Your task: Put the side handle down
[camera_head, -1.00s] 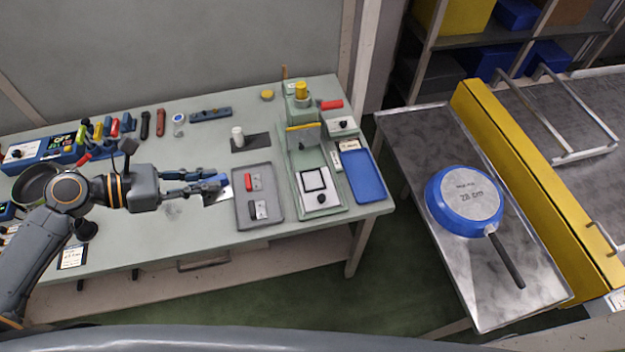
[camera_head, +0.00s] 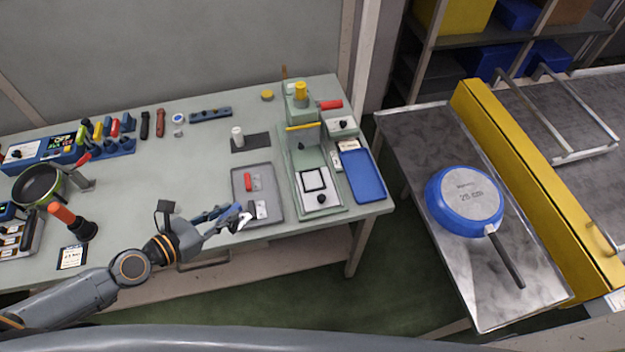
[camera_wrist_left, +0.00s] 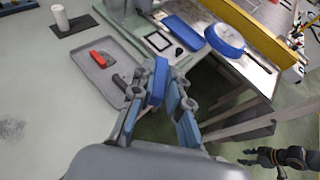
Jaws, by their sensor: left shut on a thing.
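My left gripper (camera_head: 236,214) is over the front of the grey parts tray (camera_head: 238,190) on the workbench. In the left wrist view its fingers (camera_wrist_left: 162,92) are shut on a small blue block, which looks like the side handle (camera_wrist_left: 159,80). The handle stands up from between the fingertips. I cannot tell whether it touches the tray. A red handle (camera_head: 248,182) lies in the tray with a black one (camera_head: 257,207) in front of it, close to my gripper. A dark arm end, probably my right gripper (camera_wrist_left: 258,157), shows low in the left wrist view, too small to read.
A green press fixture (camera_head: 318,190) and a blue tray (camera_head: 363,178) stand right of the parts tray. A blue pan (camera_head: 464,200) lies upside down on the metal conveyor table (camera_head: 420,145). At the left are a green pan (camera_head: 38,184) and an orange-topped tool (camera_head: 64,213).

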